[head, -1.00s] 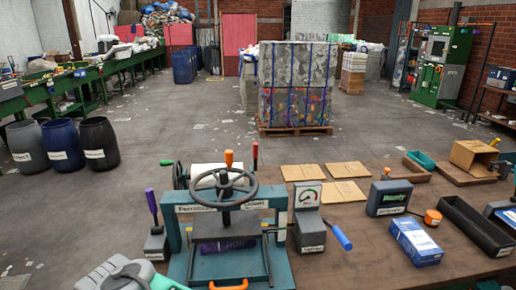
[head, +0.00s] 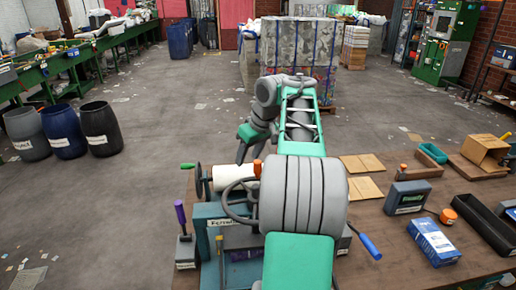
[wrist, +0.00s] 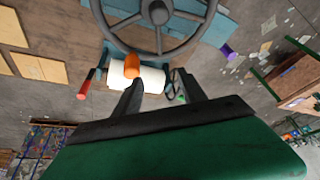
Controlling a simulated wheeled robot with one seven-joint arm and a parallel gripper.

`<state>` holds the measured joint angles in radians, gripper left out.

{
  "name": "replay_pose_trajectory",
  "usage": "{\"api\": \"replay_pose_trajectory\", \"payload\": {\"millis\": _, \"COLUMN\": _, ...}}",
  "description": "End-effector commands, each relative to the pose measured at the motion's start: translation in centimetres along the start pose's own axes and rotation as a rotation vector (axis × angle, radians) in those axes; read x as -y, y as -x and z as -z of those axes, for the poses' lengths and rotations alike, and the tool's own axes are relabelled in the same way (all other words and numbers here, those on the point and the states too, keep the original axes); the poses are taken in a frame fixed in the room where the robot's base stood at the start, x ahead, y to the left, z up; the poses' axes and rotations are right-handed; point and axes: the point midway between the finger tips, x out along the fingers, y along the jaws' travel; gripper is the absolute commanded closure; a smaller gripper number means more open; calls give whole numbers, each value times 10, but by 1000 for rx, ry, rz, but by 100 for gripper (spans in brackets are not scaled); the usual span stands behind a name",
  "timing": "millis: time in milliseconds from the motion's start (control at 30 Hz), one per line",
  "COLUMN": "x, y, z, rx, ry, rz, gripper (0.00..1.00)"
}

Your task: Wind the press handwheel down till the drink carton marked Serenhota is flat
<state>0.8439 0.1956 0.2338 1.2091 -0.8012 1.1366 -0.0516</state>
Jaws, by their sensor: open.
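The handwheel (head: 229,207) of the teal press (head: 205,217) is partly hidden behind my arm in the head view. Its rim, spokes and hub fill the top of the wrist view (wrist: 158,12). Its orange knob (head: 257,167) stands on the rim, and in the wrist view the knob (wrist: 132,66) shows just beyond the left fingertip. My gripper (head: 241,154) is open and empty, just behind the wheel. Its two dark fingers spread apart in the wrist view (wrist: 164,86). My arm hides most of the space under the press plate, so I cannot see the Serenhota carton's shape.
A white roll (head: 226,178) with a green crank lies behind the press. A purple-handled lever (head: 181,215) stands at left, a blue-handled lever (head: 369,245) at right. A blue carton (head: 433,242), flat cardboard and a black tray (head: 480,219) lie on the bench to the right.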

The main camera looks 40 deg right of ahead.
Motion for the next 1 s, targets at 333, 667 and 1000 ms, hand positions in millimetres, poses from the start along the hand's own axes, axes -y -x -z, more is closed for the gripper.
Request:
{"api": "replay_pose_trajectory", "payload": {"millis": 333, "x": -50, "y": -15, "z": -10, "rx": 0, "ry": 18, "rz": -21, "gripper": 51}}
{"api": "replay_pose_trajectory", "payload": {"millis": 667, "x": -51, "y": -61, "z": -8, "rx": -3, "ry": 19, "rz": -23, "gripper": 51}}
{"api": "replay_pose_trajectory", "payload": {"millis": 1000, "x": -51, "y": -62, "z": -8, "rx": -4, "ry": 18, "rz": -24, "gripper": 59}}
